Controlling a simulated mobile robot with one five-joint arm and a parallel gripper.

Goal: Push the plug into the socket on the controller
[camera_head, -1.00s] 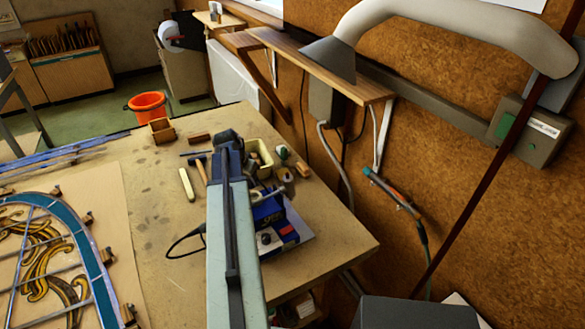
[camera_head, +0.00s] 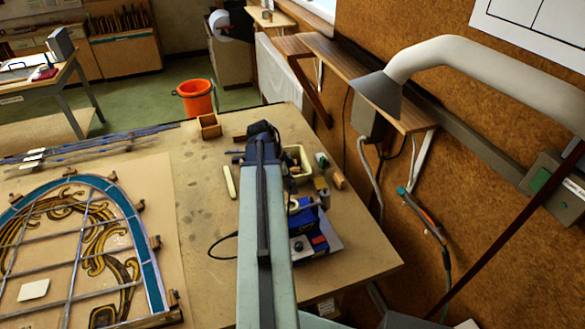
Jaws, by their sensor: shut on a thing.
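The controller (camera_head: 323,243), a blue box with a red and dark front, sits near the right side of the workbench. My pale green arm reaches across the bench from the bottom and covers the controller's left side. The arm's dark far end is above the bench, left of a yellow tray. My jaws are hidden by the arm, so what they hold does not show. A black cable (camera_head: 211,251) loops on the bench left of the arm and passes behind it. I cannot make out the plug or the socket.
A leaded panel (camera_head: 152,270) lies on the left of the workbench (camera_head: 203,185). The yellow tray (camera_head: 305,160) and small blocks stand beyond the controller. A grey lamp or duct arm (camera_head: 470,55) overhangs the right. A teal-handled tool (camera_head: 405,195) hangs by the wall.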

